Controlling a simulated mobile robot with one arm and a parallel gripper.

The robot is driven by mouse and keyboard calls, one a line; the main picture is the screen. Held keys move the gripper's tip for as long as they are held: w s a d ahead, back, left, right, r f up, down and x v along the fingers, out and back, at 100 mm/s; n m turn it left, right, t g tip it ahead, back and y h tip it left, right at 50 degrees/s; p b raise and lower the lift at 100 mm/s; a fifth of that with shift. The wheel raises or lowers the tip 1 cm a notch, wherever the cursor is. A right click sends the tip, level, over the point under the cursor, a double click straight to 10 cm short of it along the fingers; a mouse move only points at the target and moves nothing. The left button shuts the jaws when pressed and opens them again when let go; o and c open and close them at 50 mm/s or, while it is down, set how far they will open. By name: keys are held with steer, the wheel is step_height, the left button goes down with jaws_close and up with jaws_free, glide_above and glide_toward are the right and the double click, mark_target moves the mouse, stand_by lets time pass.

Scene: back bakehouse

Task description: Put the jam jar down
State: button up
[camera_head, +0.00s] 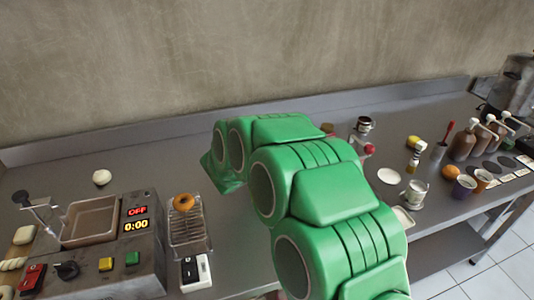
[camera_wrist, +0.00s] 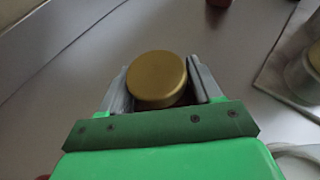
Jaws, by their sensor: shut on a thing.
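The jam jar (camera_wrist: 157,78) shows in the wrist view as a round gold lid, with a little dark red body visible below it. My gripper (camera_wrist: 161,76) is shut on it, with one grey finger on each side of the jar. The grey metal counter (camera_wrist: 60,85) lies beyond and below the jar. I cannot tell whether the jar's base touches it.
A fryer (camera_head: 100,235) with a display and a rack holding a doughnut (camera_head: 184,202) stand at the left. A white plate (camera_head: 389,176), a metal tin (camera_head: 416,193), pump bottles (camera_head: 464,144) and cups crowd the right. The counter's back left is mostly clear, with one pale bun (camera_head: 101,177).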

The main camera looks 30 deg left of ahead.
steer(key=shift+f, duration=0.15)
steer(key=o, duration=1.2)
steer(key=shift+s+r, duration=0.1)
steer(key=shift+r, duration=0.1)
steer(key=v, duration=1.1)
steer(key=shift+s+r, duration=0.2)
steer(key=shift+s, duration=0.15)
